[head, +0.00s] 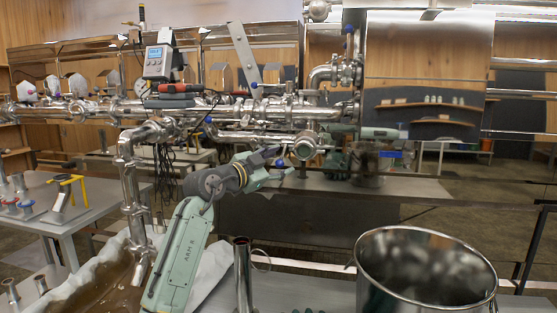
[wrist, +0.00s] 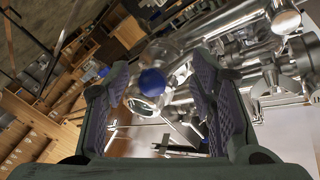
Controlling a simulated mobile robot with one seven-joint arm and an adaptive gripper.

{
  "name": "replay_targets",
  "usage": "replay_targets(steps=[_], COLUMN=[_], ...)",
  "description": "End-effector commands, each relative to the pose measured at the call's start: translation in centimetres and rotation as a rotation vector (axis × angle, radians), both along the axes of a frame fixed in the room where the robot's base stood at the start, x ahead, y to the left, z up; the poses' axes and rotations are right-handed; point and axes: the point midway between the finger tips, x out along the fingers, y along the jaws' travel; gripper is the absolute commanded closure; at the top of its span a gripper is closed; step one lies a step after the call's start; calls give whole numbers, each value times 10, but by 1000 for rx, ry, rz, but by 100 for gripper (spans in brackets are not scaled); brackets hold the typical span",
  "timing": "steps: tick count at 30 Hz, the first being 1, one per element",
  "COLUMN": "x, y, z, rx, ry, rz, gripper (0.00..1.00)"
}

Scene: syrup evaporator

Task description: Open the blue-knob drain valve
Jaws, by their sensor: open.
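A round blue knob (wrist: 152,82) shows in the wrist view between the two finger pads of my gripper (wrist: 165,95), nearer the left pad. Neither pad visibly touches it; its depth relative to the fingertips is hard to judge. In the head view my gripper (head: 282,160) is open at the end of the arm, just below the steel piping. A small blue knob (head: 279,163) shows right at the fingertips there, partly covered by the fingers. The valve body and handle direction cannot be made out clearly.
Steel piping (head: 225,108) crosses above my gripper, with other blue knobs (head: 257,84) on it. A large steel pot (head: 425,270) stands at front right. An upright steel tube (head: 242,275) stands near my arm. A side table (head: 60,215) holds fittings at left.

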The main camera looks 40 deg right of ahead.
Motion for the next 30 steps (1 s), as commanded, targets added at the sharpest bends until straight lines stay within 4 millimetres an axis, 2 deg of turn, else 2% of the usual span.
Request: replay_targets(steps=[10,30], x=[1,1], y=[-3,-3], z=[0,0], rx=[0,-1], ry=[0,0], rz=[0,2], gripper=[51,95])
